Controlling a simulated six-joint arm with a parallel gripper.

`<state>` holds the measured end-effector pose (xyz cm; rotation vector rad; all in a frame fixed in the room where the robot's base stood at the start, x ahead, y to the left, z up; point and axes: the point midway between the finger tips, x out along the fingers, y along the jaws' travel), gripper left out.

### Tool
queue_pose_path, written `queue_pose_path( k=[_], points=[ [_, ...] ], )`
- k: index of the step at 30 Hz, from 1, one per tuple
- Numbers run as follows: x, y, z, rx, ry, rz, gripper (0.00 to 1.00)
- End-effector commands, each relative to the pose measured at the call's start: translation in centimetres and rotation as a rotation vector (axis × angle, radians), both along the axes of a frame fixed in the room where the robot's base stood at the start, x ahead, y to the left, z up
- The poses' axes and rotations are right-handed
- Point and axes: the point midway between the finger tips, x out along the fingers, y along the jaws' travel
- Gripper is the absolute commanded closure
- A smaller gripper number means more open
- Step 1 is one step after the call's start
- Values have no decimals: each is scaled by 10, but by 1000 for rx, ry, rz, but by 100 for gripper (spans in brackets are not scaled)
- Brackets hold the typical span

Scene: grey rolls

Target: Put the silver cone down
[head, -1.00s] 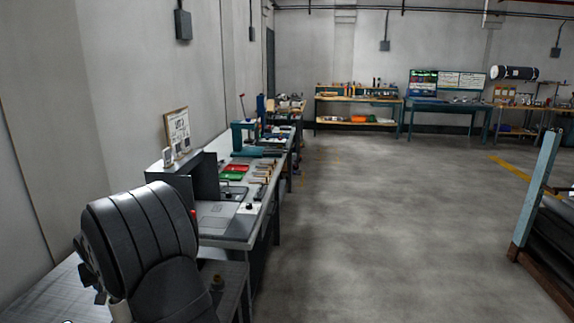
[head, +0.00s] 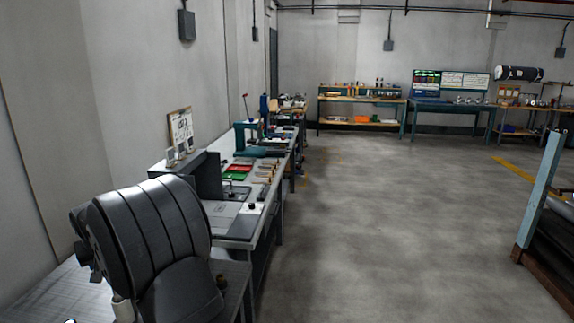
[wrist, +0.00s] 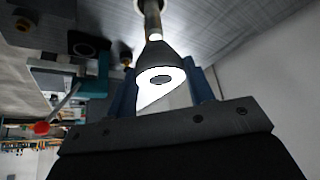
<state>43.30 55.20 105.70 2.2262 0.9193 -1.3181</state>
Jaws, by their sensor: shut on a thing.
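In the wrist view, my gripper (wrist: 160,80) has two blue fingers, one on each side of the silver cone (wrist: 154,54), and is shut on it. The cone's narrow end points to the top of the picture. Its wide end faces the camera, with a bright face and a dark round hole. A thin metallic post-like piece (wrist: 152,18) lines up with the narrow end; I cannot tell whether they touch. The gripper and cone do not show in the head view.
A brushed metal bench surface (wrist: 225,28) fills the wrist view's upper right. A red-tipped lever (wrist: 42,127) is at left. In the head view, a workbench (head: 238,226) with tools runs along the left wall. The floor (head: 385,235) is open.

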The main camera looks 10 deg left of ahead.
Motion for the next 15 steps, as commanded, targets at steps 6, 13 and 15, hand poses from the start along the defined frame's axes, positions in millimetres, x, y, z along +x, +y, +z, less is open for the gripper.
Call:
queue_pose_path(
  k=[6, 13, 15],
  points=[
    [0, 0, 8, 1, -1, 0, 94],
    [0, 0, 8, 1, -1, 0, 94],
    [0, 0, 8, 1, -1, 0, 94]
  ],
)
